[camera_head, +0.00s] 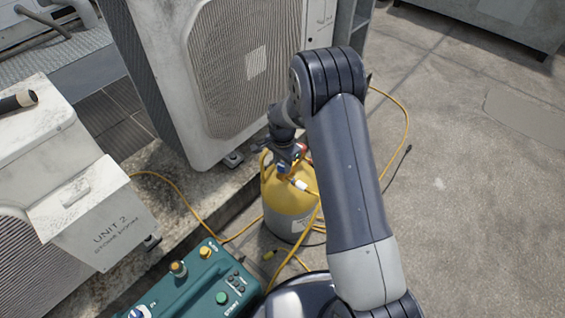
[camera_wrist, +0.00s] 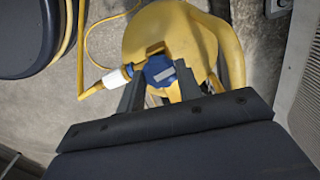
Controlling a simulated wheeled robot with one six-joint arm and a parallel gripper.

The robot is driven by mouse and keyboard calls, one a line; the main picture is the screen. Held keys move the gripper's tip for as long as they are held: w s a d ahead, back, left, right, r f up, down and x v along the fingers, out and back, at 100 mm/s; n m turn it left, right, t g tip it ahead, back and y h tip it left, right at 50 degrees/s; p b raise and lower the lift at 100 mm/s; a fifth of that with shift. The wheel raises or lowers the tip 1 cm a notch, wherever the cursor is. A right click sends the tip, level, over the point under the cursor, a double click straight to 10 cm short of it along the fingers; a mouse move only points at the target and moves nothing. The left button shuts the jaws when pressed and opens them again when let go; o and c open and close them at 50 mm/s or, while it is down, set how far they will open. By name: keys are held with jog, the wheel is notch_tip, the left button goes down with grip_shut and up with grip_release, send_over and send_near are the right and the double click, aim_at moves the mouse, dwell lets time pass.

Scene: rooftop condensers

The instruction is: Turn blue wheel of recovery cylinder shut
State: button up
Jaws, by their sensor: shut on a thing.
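The recovery cylinder (camera_head: 289,222), yellow above and grey below, stands upright beside the condenser plinth, partly hidden by my arm. Its yellow top (camera_wrist: 198,38) fills the upper middle of the wrist view. The blue wheel (camera_wrist: 158,72) shows there between my two fingers, which are shut on it from either side. My gripper (camera_wrist: 159,74) also shows in the head view (camera_head: 288,162), small and over the cylinder's top. The wheel's rotation cannot be told.
A white hose fitting (camera_wrist: 115,78) with a yellow hose sits close to the left finger. A teal recovery machine (camera_head: 200,285) stands in front. A large condenser (camera_head: 165,80) is behind, and the Unit 2 box (camera_head: 105,225) is at left. Open concrete lies at right.

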aim_at(282, 166)
jog(key=shift+m, duration=0.6)
jog(key=o, duration=1)
jog(key=shift+c, duration=0.2)
jog(key=shift+r, duration=0.1)
notch_tip(282, 166, up, 11)
jog(key=p, duration=0.2)
jog(key=shift+f, duration=0.2)
notch_tip(282, 166, down, 11)
jog(key=shift+b, duration=1.05)
jog(key=shift+r, duration=0.1)
